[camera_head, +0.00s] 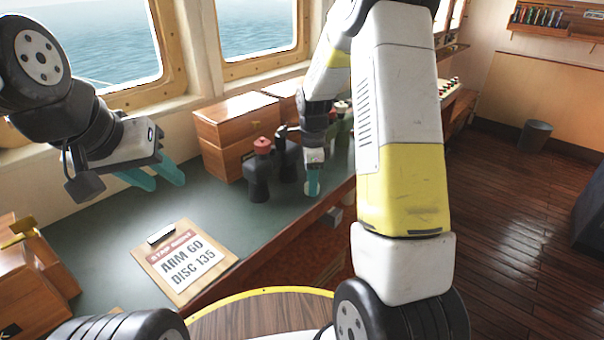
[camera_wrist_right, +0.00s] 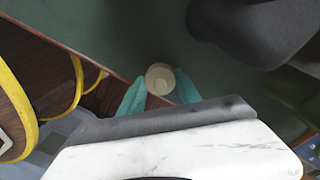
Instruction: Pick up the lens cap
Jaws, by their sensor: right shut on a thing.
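A small round pale beige disc, which I take for the lens cap (camera_wrist_right: 160,79), sits between the teal fingertips of my right gripper (camera_wrist_right: 158,92) in the right wrist view. The fingers touch it on both sides, so the gripper is shut on it. In the head view my right gripper (camera_head: 312,187) is low at the front edge of the green counter (camera_head: 110,235), right of the black binoculars (camera_head: 258,178); the cap is not clearly seen there. My left gripper (camera_head: 160,180) is open and empty above the counter's left part.
A clipboard (camera_head: 212,272) lies on the counter at front left. Wooden boxes (camera_head: 222,130) stand at the back by the windows, and another wooden box (camera_head: 30,280) at the left edge. A red cap (camera_head: 262,145) tops the binoculars. The counter between clipboard and binoculars is clear.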

